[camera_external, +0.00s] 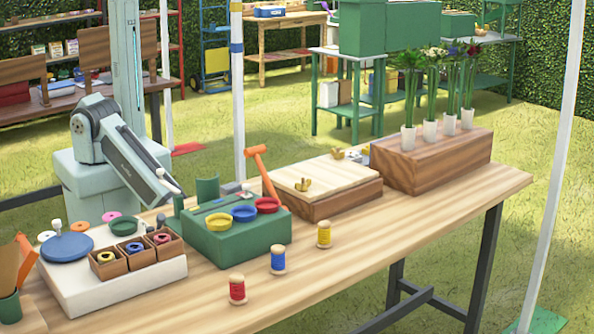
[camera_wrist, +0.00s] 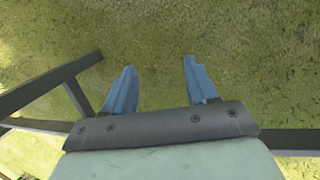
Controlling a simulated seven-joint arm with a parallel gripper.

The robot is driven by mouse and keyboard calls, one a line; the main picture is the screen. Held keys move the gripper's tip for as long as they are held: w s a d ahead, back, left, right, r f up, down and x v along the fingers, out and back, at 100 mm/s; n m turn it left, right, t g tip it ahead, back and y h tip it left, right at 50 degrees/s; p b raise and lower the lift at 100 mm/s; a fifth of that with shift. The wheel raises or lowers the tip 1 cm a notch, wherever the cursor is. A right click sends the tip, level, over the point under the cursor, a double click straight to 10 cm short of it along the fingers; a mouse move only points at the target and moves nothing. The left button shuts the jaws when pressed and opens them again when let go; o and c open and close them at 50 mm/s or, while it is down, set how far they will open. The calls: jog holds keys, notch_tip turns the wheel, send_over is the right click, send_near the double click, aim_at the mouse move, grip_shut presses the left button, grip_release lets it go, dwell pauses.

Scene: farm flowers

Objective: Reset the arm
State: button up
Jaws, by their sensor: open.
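My gripper (camera_wrist: 159,64) shows in the wrist view with its two blue fingers spread wide apart. Nothing is between them, and grass shows beyond. My pale arm (camera_external: 112,140) stands at the left in the external view, by the table's back edge. I cannot make out the gripper's fingers there.
The wooden table (camera_external: 400,221) holds a white board (camera_external: 110,290), a green block (camera_external: 235,242), thread spools (camera_external: 278,260), a pale board (camera_external: 325,173) and a wooden block (camera_external: 430,165) with flower vases. Dark metal bars (camera_wrist: 60,83) show below in the wrist view. The table's front right is clear.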

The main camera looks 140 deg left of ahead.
jog(key=s+d+r+g+y, duration=0.1)
jog(key=s+d+r, duration=0.3)
jog(key=s+d, duration=0.5)
jog(key=s+d+r+g+y, duration=0.1)
jog(key=s+d+r+g, duration=0.2)
jog(key=s+d, duration=0.6)
jog(key=shift+s+d+r+g, duration=0.25)
jog(key=shift+s+r, duration=0.2)
jog(key=shift+s, duration=0.3)
